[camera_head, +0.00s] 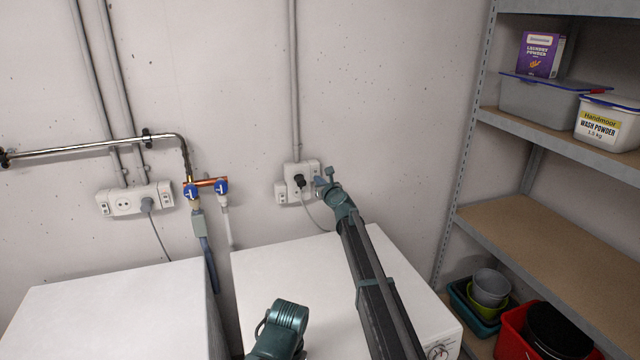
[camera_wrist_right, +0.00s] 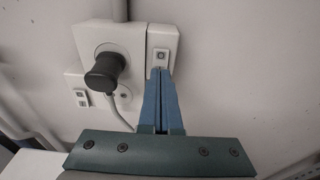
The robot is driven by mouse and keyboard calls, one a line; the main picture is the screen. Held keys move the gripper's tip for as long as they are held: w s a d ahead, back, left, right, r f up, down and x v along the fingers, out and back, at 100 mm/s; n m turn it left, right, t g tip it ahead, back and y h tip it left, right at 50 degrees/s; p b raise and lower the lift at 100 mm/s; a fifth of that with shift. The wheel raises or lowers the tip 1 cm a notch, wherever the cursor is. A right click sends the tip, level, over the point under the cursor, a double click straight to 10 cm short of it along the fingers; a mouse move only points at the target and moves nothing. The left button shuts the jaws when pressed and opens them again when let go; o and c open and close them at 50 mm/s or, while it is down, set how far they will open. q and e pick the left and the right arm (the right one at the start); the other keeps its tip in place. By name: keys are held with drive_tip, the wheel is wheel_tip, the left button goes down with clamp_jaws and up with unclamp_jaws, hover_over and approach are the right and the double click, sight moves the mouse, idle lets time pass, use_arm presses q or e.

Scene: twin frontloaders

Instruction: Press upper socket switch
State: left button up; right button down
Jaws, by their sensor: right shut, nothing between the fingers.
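A white wall socket unit (camera_head: 296,172) is on the wall behind the right machine, and a black plug (camera_head: 299,181) sits in it. In the right wrist view the plug (camera_wrist_right: 103,73) is left of the upper switch (camera_wrist_right: 161,46), a small rocker on a white plate. A lower switch (camera_wrist_right: 80,98) is down to the left. My right gripper (camera_head: 322,182) is shut and empty, its blue fingertips (camera_wrist_right: 160,72) at the lower edge of the upper switch plate. I cannot tell whether they touch it. My left gripper is not in view.
Two white machines stand below, the right one (camera_head: 285,262) under my right arm. Another socket unit (camera_head: 135,200) and blue-handled water taps (camera_head: 206,187) are on the wall to the left. A metal shelf (camera_head: 540,225) with boxes and buckets stands at the right.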

drive_tip(key=shift+w, duration=0.2)
drive_tip(key=shift+s, duration=0.15)
drive_tip(key=p+v, duration=0.1)
drive_tip(key=v, duration=1.2)
drive_tip(key=shift+s, duration=0.3)
